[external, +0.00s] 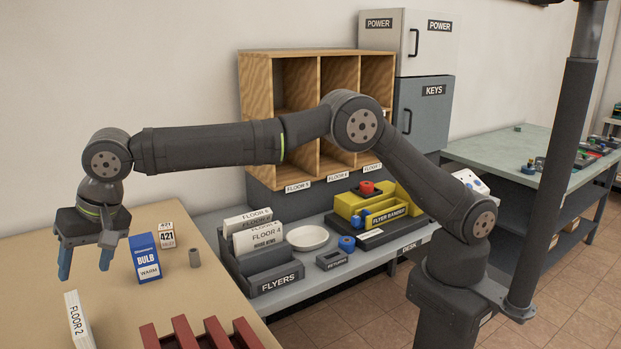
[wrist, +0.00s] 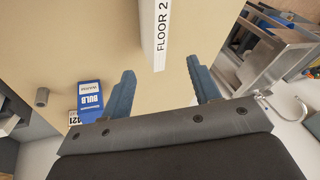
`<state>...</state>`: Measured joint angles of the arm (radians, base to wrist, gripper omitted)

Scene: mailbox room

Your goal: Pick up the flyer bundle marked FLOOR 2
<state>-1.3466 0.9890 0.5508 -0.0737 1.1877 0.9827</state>
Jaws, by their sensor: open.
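The white flyer bundle marked FLOOR 2 (external: 78,322) stands on the tan table at the lower left of the external view. In the wrist view the FLOOR 2 bundle (wrist: 160,32) shows at the top centre, beyond my fingertips, its lower end between their lines. My gripper (external: 86,277) is open and empty, with blue fingers pointing down above the table. In the external view it is above the bundle. The gripper also shows in the wrist view (wrist: 160,76), and its fingers do not touch the bundle.
A blue bulb box (external: 146,258), a small 421 box (external: 167,236) and a grey cylinder (external: 195,258) stand to the right of my gripper. A red slatted rack (external: 187,333) is at the table's front. A FLYERS tray (external: 276,283) holds other bundles, including FLOOR 4.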

